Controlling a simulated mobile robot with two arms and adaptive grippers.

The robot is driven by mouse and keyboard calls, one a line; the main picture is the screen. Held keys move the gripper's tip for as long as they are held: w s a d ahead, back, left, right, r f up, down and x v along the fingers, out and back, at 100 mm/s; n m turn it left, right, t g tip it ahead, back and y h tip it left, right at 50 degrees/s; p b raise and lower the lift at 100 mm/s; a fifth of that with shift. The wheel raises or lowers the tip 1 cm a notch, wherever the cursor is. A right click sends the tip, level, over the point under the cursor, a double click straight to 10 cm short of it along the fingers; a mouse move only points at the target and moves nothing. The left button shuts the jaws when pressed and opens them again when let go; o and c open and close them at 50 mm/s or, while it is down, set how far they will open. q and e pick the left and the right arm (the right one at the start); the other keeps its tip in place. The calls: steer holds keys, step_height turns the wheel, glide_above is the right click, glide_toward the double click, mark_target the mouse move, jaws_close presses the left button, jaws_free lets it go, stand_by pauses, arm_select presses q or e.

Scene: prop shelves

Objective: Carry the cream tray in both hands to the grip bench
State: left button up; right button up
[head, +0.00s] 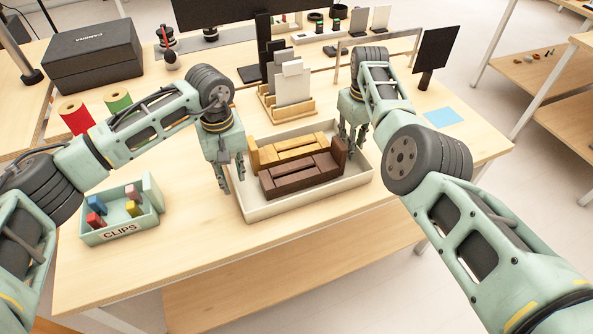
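The cream tray (296,207) rests flat on the near part of the wooden table. It holds a dark brown block-like prop (300,178) in front of a mustard yellow one (285,151). My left gripper (231,181) points down at the tray's left wall, its fingers apart, one seeming outside the wall. My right gripper (353,143) points down at the tray's back right side, its fingers apart. Contact with the rim cannot be made out on either side. No grip bench can be identified for certain.
A green CLIPS box (121,220) stands left of the tray. A card rack (287,104) stands behind it, and a blue sheet (443,117) lies to the right. Spools (76,117) and a dark box (93,54) are at back left. Open floor (455,275) and other shelves (540,72) lie right.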

steer(key=shift+r, duration=0.15)
arm_select(q)
step_height(320, 180, up, 9)
steer(key=shift+r, duration=0.15)
arm_select(e)
step_height(320, 180, up, 12)
stand_by(0.6)
